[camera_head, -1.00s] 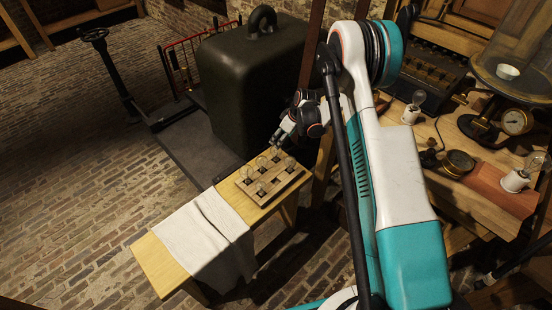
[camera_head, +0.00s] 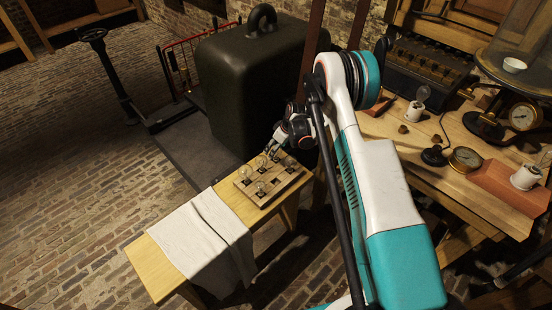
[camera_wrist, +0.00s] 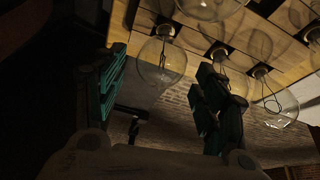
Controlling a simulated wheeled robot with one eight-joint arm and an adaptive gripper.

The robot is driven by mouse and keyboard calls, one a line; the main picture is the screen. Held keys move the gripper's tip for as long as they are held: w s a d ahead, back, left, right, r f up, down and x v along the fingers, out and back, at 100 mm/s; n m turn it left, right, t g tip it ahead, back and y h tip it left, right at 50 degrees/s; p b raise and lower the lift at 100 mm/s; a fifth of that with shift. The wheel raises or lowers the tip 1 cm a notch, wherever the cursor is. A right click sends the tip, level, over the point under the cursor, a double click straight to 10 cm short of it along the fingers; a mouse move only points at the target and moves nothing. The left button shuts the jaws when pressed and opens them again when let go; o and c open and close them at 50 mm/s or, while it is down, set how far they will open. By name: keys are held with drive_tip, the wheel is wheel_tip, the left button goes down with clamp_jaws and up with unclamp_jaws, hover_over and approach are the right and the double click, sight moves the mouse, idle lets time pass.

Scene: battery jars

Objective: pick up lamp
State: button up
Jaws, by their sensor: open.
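Several clear glass lamps (camera_head: 261,162) stand in a wooden rack (camera_head: 290,183) on the narrow bench. My gripper (camera_head: 275,150) is over the rack's far side in the head view, small and partly hidden by my wrist. In the wrist view, the open gripper (camera_wrist: 162,68) has its dark green fingers on either side of one lamp (camera_wrist: 160,63). I cannot tell whether either finger touches it. More lamps (camera_wrist: 272,100) show beyond the right finger, and the rack (camera_wrist: 190,40) fills the top.
A white cloth (camera_head: 205,232) lies across the bench (camera_head: 152,268). A large dark green metal case (camera_head: 245,95) stands close behind the rack. A worktable (camera_head: 465,205) on the right holds gauges (camera_head: 466,159) and other lamps in white sockets (camera_head: 526,177).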

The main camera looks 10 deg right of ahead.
drive_tip(key=c, duration=1.1)
drive_tip(key=shift+r, duration=0.1)
